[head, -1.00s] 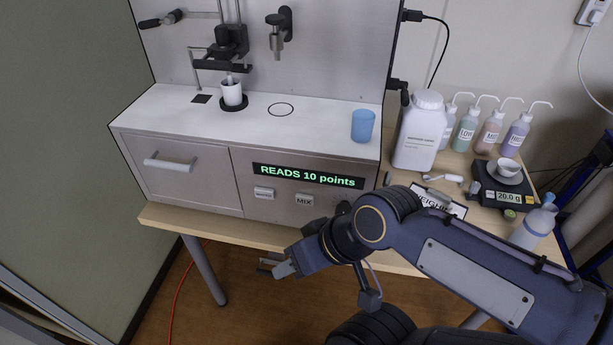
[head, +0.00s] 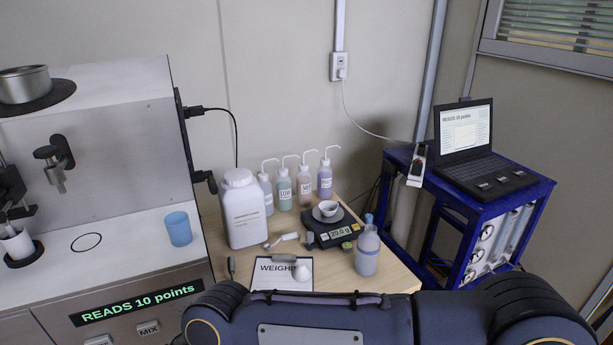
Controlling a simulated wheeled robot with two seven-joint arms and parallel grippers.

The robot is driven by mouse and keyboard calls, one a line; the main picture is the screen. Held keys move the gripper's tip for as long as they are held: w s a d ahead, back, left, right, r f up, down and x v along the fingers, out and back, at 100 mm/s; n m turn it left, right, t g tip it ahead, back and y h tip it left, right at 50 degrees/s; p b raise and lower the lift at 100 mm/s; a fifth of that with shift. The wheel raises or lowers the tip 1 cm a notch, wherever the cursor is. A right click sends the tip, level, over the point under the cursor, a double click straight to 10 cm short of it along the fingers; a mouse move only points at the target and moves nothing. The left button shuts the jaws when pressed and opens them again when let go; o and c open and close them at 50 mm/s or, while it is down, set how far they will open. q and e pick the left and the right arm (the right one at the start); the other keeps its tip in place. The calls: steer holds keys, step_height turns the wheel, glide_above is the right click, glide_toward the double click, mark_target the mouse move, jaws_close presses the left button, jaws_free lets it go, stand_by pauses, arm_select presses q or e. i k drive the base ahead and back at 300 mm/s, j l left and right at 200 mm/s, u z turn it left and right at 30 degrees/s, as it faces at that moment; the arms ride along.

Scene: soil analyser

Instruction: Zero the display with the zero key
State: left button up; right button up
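The analyser's display (head: 140,303) reads "READS 10 points" in green, at the lower left of the head view. A MIX key (head: 148,328) and part of another pale key (head: 98,340) sit below it. The laptop (head: 464,128) at the right also shows "READS 10 points" on its screen. Several small dark keys (head: 500,180) with pale labels lie along its front edge; their labels are too small to read, so I cannot tell which is the zero key. My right arm crosses the bottom of the view, but its gripper is out of frame. My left gripper is not in view.
The laptop stands on a blue frame cart (head: 527,200). On the wooden table (head: 394,273) are a white jar (head: 243,215), several wash bottles (head: 304,187), a balance (head: 333,232) with a bowl, a clear bottle (head: 367,252) and a WEIGHING clipboard (head: 283,275). A blue cup (head: 178,229) stands on the analyser.

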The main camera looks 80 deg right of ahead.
mark_target(518, 174)
steer(key=z, duration=3.7)
